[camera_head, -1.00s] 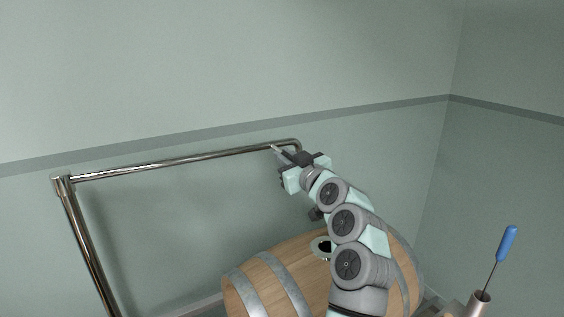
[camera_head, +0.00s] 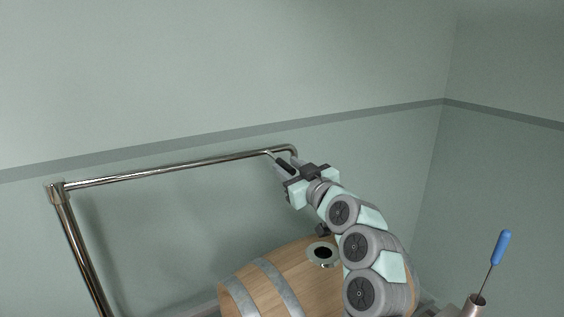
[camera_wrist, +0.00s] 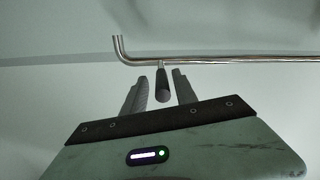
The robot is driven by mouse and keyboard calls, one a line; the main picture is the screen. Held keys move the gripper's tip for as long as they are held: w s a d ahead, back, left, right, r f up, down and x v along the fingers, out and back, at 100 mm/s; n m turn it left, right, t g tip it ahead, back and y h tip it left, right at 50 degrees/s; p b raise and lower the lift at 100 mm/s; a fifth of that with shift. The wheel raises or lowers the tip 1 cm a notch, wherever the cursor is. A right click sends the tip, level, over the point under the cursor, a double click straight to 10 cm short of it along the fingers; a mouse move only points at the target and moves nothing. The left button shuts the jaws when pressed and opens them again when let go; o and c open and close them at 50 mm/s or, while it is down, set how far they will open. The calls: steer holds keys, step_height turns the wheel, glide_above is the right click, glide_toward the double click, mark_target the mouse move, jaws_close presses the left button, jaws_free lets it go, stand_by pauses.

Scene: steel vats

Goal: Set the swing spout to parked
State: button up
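The swing spout (camera_head: 165,169) is a shiny steel pipe running right from a post at the left to a downturned elbow. It also crosses the upper part of the wrist view (camera_wrist: 230,59). A short dark handle (camera_wrist: 163,86) sticks out from the pipe near its elbow. My gripper (camera_head: 276,161) is at the elbow end of the spout. In the wrist view my gripper's fingers (camera_wrist: 161,74) stand one on each side of the handle, with narrow gaps showing, so it looks open around it. The barrel bung hole is not under the elbow as far as I can judge.
A wooden barrel (camera_head: 243,297) with steel hoops and an open bung hole (camera_head: 322,254) lies below my arm. A blue-handled tool (camera_head: 502,247) stands in a steel tube (camera_head: 474,304) at the lower right. The wall is behind the spout.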

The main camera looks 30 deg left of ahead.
steer(key=v, duration=0.6)
steer(key=shift+p, duration=0.3)
steer(key=shift+s+d, duration=0.1)
steer(key=shift+d, duration=0.15)
